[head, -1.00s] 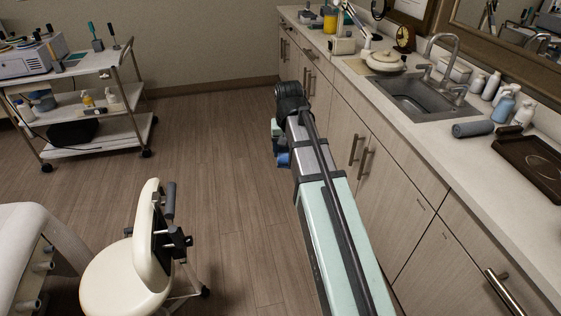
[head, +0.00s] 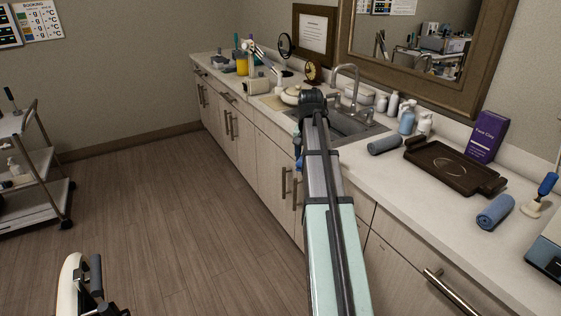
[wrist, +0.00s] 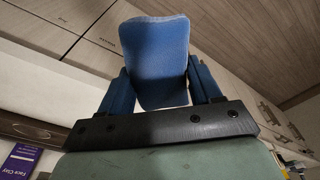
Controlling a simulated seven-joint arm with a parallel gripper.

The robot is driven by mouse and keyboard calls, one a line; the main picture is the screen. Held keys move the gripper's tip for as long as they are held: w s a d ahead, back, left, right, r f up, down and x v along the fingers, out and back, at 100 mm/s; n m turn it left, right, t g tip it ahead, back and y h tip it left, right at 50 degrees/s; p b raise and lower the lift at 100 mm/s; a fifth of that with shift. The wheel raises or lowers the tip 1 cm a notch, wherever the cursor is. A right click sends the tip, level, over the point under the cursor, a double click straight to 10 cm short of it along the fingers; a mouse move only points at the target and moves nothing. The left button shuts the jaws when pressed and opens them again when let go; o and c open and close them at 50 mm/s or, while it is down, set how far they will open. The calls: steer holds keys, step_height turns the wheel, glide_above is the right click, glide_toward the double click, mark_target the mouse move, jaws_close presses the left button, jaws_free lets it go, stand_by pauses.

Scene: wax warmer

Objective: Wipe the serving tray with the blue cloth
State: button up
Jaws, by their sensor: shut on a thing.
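The serving tray (head: 455,168) is dark brown with handles and lies flat on the white counter, right of the sink. My gripper (wrist: 160,76) is shut on a blue cloth (wrist: 156,40), which stands up between the two blue fingers in the wrist view. In the head view the gripper is mostly hidden behind my arm, in front of the cabinets near the sink. It is left of the tray and apart from it. A dark edge at the wrist view's left looks like the tray (wrist: 32,128).
A rolled blue towel (head: 495,212) lies right of the tray, and a grey-blue roll (head: 385,145) lies left of it. A purple box (head: 487,137) and several bottles (head: 407,121) stand behind. The sink (head: 345,128) is further left.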

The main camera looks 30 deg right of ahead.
steer(key=s+d+m, duration=0.1)
steer(key=s+d, duration=0.5)
steer(key=d, duration=1.2)
steer(key=s+d+m, duration=0.1)
steer(key=s+d, duration=0.6)
steer(key=d, duration=1.1)
steer(key=s+d+m, duration=0.1)
steer(key=s+d, duration=0.6)
steer(key=d, duration=1.1)
steer(key=shift+s+d, duration=0.2)
steer(key=shift+f, duration=2.6)
steer(key=shift+m, duration=0.3)
steer(key=shift+w+d, duration=0.1)
steer(key=shift+w, duration=3.45)
